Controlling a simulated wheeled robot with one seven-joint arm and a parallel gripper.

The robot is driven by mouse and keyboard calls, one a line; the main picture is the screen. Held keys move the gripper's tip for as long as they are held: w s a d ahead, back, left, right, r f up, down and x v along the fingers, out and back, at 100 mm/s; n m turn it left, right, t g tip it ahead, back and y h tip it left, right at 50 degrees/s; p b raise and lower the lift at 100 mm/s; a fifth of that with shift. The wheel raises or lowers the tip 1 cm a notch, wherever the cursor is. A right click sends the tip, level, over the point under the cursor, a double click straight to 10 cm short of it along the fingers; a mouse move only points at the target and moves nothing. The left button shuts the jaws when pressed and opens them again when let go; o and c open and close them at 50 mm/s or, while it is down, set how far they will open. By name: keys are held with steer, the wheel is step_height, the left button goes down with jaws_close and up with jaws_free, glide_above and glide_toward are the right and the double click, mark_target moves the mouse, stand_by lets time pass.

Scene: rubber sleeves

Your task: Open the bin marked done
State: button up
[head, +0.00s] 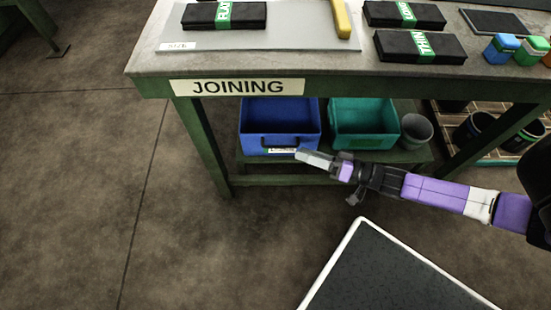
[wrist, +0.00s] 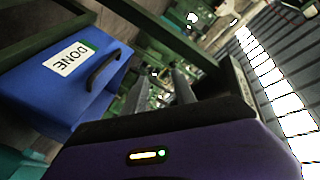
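The blue bin (head: 250,140) stands on the low shelf under the table. Its top is uncovered, and the part of its inside that shows looks empty. In the wrist view the blue bin (wrist: 30,100) carries a white label (wrist: 70,58) reading DONE, turned over in the picture, and a dark bar handle (wrist: 103,70). My gripper (head: 312,157) is in front of the bin's lower right, pointing left, and covers part of its label. In the wrist view my gripper (wrist: 161,88) has its two fingers apart with nothing between them. The handle is outside the fingers, to their left.
A teal bin (head: 363,142) and a grey bucket (head: 416,130) stand right of the blue bin. The green table (head: 150,62) marked JOINING overhangs the shelf, its leg (head: 203,145) left of the bins. Dark buckets stand farther right. The floor in front and left is clear.

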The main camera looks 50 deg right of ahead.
mark_target(277, 146)
steer(key=w+d+f+m+t+b, duration=0.1)
steer(key=w+d+f+m+b, duration=0.1)
steer(key=w+f+m+b, duration=0.3)
steer(key=d+f+m+b, duration=0.2)
steer(key=f, duration=0.4)
steer(key=shift+y, duration=0.3)
steer(key=shift+b+x, duration=0.85)
steer(key=shift+x, duration=2.95)
jaws_close()
